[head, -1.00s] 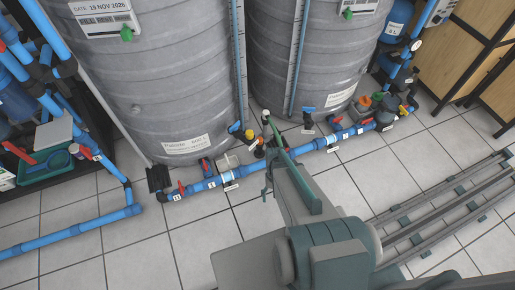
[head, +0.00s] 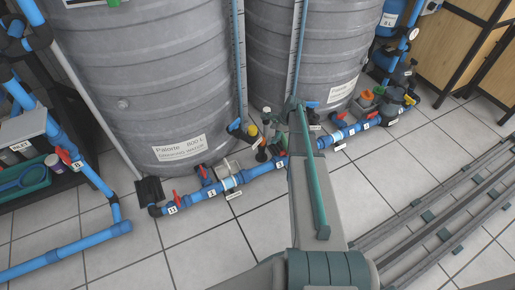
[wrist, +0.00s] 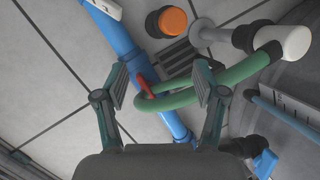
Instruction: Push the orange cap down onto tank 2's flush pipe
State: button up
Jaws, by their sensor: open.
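The orange cap (wrist: 173,21) shows near the top of the wrist view, on a dark round fitting. I cannot tell how far down it sits. In the head view the cap (head: 263,142) is small, among fittings between the two tanks. My gripper (wrist: 162,80) is open, with its fingers spread apart and the cap beyond the fingertips, not touching them. A green curved hose (wrist: 185,97) crosses between and behind the fingers. In the head view my arm hides the fingers. I cannot read which tank is number 2 of the left tank (head: 150,80) and right tank (head: 320,40).
A blue pipe run (head: 240,178) with red valve handles lies along the floor before the tanks. A white-ended pipe (wrist: 298,42) stands at the right of the wrist view. A grey rail (head: 430,215) lies at right.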

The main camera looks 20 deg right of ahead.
aim_at(262, 139)
jog(key=m, duration=0.2)
jog(key=w+m, duration=0.1)
jog(key=m, duration=0.1)
jog(key=w+m, duration=0.1)
jog(key=m, duration=0.1)
jog(key=shift+a+r, duration=0.25)
jog(key=shift+a, duration=0.1)
jog(key=shift+w+f, duration=0.1)
jog(key=shift+f, duration=0.05)
jog(key=b+x, duration=0.1)
jog(key=x, duration=0.3)
jog(key=shift+w+a+f+b, duration=0.1)
jog(key=shift+b, duration=0.3)
jog(key=shift+w+a+f, duration=0.2)
jog(key=shift+f, duration=0.25)
jog(key=shift+f, duration=0.1)
jog(key=b+x, duration=0.1)
jog(key=x, duration=0.1)
jog(key=b+x, duration=0.2)
jog(key=x, duration=0.1)
jog(key=shift+w+a, duration=0.15)
jog(key=shift+w, duration=0.1)
